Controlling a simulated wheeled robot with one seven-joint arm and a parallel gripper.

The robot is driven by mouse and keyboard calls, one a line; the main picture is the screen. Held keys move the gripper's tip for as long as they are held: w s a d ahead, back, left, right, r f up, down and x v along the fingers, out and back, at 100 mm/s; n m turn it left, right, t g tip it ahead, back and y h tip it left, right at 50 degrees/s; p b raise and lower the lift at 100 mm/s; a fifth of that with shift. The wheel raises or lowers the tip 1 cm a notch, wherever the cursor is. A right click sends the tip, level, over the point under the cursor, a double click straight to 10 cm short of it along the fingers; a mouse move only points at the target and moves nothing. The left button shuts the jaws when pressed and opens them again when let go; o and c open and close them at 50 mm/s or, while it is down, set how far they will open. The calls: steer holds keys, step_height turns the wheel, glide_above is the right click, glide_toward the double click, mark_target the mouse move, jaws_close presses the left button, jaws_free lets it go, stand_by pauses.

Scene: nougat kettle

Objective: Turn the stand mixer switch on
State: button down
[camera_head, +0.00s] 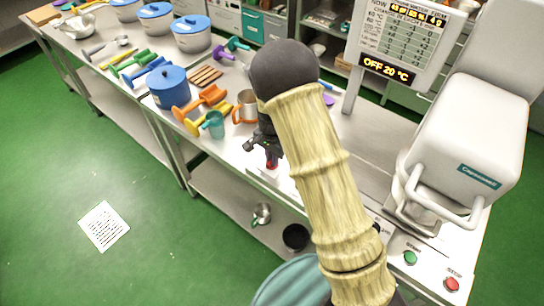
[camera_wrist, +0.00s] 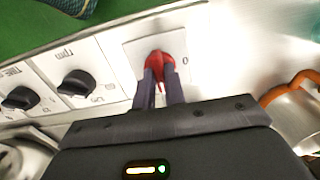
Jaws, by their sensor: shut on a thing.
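The red switch (camera_wrist: 158,63) sits on a pale panel in the wrist view, with a "0" mark to its right. My gripper (camera_wrist: 160,80) is shut on the red switch, one dark finger on each side of it. In the head view the red switch (camera_head: 271,164) shows as a small red spot under my gripper (camera_head: 268,156), at the table's front edge. The fingers hide part of the switch, and I cannot tell its exact setting. A white stand mixer (camera_head: 462,140) stands on the table at the right.
Two black knobs (camera_wrist: 76,84) sit left of the switch, beside an "rpm" label. A display sign (camera_head: 386,69) reads "OFF 20 °C". A green button (camera_head: 410,257) and a red button (camera_head: 452,283) are on the front edge. An orange-handled metal mug (camera_head: 247,105) stands close to my gripper.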

steer(key=shift+w+r, duration=0.1)
steer(key=shift+w, duration=0.05)
steer(key=c, duration=1.5)
jaws_free()
steer(key=shift+o, duration=0.2)
step_height(320, 180, up, 17)
steer(key=b, duration=0.2)
steer(key=shift+r, duration=0.15)
steer(key=s+d+f+n+t, duration=0.2)
steer(key=s+d+n, duration=0.5)
steer(key=s+d, duration=0.8)
steer(key=s+f, duration=0.1)
steer(key=s, duration=0.3)
steer(key=shift+d+n+t, duration=0.2)
steer(key=shift+n+t, duration=0.1)
steer(key=shift+n, duration=0.1)
